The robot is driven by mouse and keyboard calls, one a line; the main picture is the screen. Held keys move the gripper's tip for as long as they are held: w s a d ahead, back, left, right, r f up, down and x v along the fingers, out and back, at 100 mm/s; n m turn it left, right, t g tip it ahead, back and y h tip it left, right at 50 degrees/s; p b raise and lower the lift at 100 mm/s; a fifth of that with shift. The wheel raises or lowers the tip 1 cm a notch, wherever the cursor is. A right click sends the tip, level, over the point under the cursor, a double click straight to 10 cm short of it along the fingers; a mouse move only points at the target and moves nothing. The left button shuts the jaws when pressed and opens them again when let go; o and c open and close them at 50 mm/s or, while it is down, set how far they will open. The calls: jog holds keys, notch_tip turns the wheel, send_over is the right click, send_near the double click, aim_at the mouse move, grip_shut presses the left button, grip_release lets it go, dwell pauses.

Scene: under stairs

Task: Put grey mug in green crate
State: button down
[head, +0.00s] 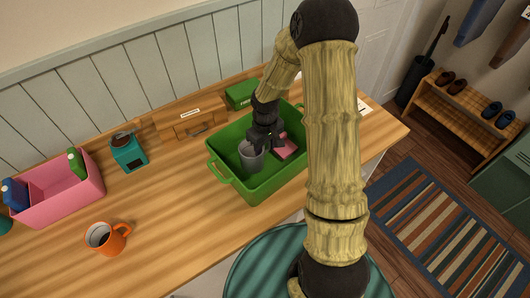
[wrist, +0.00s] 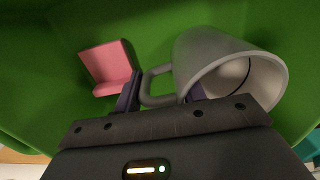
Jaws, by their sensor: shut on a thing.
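The grey mug (head: 250,159) is inside the green crate (head: 223,184) on the wooden counter. In the wrist view the mug (wrist: 222,62) lies tilted with its mouth toward the lower right. Its handle sits between the fingers of my gripper (wrist: 165,98), which is shut on it. In the head view my gripper (head: 262,140) reaches down into the crate beside the mug. The green crate floor (wrist: 50,60) fills the wrist view behind the mug. I cannot tell whether the mug touches the floor.
A pink block-like thing (head: 285,147) lies in the crate, right of the mug. A pink caddy with bottles (head: 70,203), a teal grinder (head: 128,155), an orange mug (head: 112,240) and a wooden drawer box (head: 190,124) stand on the counter. Bare counter lies left of the crate.

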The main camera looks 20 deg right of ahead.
jog(key=shift+f+p, duration=0.3)
jog(key=shift+f, duration=1.45)
jog(key=shift+f, duration=0.2)
jog(key=c, duration=0.8)
grip_release()
jog(key=shift+c, duration=0.2)
notch_tip(320, 180, up, 12)
jog(key=shift+r+b, duration=0.2)
jog(key=shift+b, duration=0.9)
